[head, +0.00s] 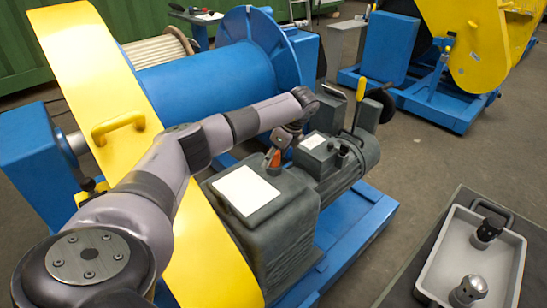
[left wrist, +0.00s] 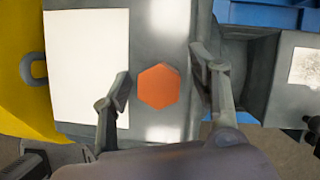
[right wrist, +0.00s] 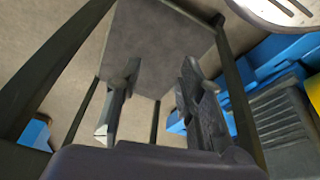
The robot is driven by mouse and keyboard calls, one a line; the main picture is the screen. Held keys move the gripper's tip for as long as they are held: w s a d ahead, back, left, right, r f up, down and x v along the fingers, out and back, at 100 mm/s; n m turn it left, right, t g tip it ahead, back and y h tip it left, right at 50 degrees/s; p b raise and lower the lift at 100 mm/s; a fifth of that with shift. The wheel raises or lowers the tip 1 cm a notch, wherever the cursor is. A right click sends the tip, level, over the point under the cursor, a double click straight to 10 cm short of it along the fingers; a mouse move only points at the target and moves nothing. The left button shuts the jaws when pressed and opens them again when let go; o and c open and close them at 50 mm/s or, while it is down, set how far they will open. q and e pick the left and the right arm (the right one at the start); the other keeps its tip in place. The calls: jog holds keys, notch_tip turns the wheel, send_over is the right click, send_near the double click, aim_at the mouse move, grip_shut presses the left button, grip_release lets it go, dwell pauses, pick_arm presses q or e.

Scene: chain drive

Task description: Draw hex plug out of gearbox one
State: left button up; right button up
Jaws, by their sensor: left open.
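The hex plug (head: 274,158) is orange and sits in the top of the grey gearbox (head: 285,235), beside its white label. In the left wrist view the hexagonal plug (left wrist: 158,86) faces the camera, with the gearbox top (left wrist: 160,25) around it. My left gripper (head: 279,149) is over the plug. Its fingers (left wrist: 163,80) are open, one on each side of the plug, with visible gaps to it in that view. My right gripper (right wrist: 160,75) is open and empty; it does not show in the head view.
A motor (head: 340,160) adjoins the gearbox, with a yellow-handled lever (head: 360,95) behind. The yellow guard (head: 110,75) and blue drum (head: 210,80) lie left and behind. A grey tray (head: 510,260) holding metal parts stands at right. Dark bars (right wrist: 60,60) flank my right gripper.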

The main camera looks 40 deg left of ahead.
pick_arm(q)
jog(key=shift+f, duration=0.15)
jog(key=c, duration=1.2)
